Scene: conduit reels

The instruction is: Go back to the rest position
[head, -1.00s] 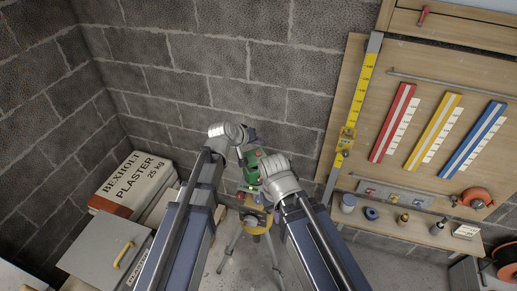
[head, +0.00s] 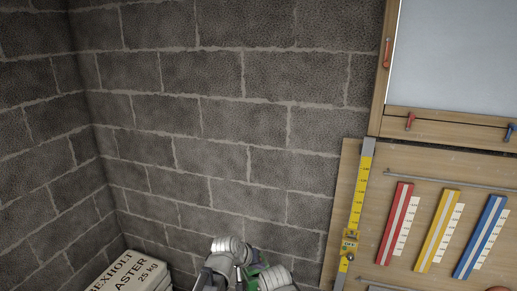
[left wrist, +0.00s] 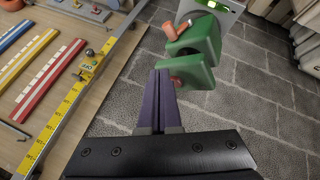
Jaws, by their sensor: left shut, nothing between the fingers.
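My left gripper (left wrist: 161,80) shows in the left wrist view with its two long dark purple fingers pressed together and nothing between them. A green device (left wrist: 196,48) with orange and red knobs appears just past the fingertips; I cannot tell whether they touch. In the head view my arm ends (head: 228,246) show only at the bottom edge, with a bit of green by them. The fingers of my right gripper are not visible.
A wooden board (head: 362,225) at the right carries a yellow measuring staff (head: 359,190) and red, yellow and blue strips. Plaster bags (head: 130,275) lie at the lower left. A grey block wall (head: 230,120) stands behind. The left wrist view shows paved floor (left wrist: 240,80).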

